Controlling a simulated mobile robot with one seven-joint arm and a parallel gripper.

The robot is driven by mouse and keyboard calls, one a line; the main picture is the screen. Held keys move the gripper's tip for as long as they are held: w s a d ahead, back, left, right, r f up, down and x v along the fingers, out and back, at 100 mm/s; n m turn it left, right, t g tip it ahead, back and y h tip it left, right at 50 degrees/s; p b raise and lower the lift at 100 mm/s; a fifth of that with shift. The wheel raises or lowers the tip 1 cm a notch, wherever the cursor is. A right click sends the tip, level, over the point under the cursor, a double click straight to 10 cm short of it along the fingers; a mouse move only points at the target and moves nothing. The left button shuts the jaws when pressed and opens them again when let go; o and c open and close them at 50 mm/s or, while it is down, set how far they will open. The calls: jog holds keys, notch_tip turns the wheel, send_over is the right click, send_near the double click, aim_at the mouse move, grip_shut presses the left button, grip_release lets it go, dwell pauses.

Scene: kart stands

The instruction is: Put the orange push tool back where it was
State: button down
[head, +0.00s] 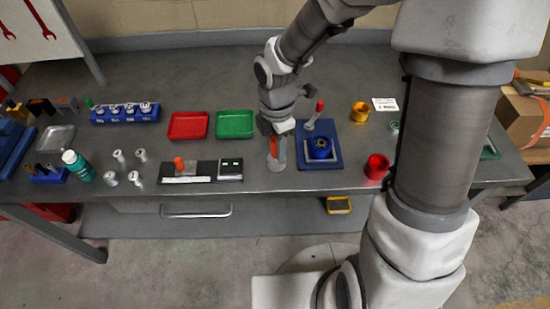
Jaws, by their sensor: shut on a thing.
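My gripper (278,138) points down over the front middle of the table. It is shut on a slim orange piece, which I take to be the orange push tool (282,149). The arm and jaws hide most of it. Just below it is a pale grey round shape (276,162) near the table's front edge. I cannot tell whether the tool touches it. Left of the gripper, a black and grey fixture (205,169) has an orange knob (179,163) on it and a white strip in front.
Right of the gripper is a blue plate (333,160) with a dark blue ring part and a red-handled lever. Red (188,118) and green (235,117) trays lie behind. A red cup (376,167) and gold cup (360,112) stand right. Several metal pieces stand left.

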aim_at(275, 158)
jog(key=shift+a+f, duration=0.2)
jog(key=shift+f+b, duration=0.35)
jog(key=shift+f, duration=1.55)
jog(key=shift+f, duration=0.2)
jog(key=c, duration=0.5)
grip_release()
jog(key=shift+r, duration=0.1)
notch_tip(275, 158, up, 12)
jog(key=shift+r+p, duration=0.15)
jog(key=shift+p, duration=1)
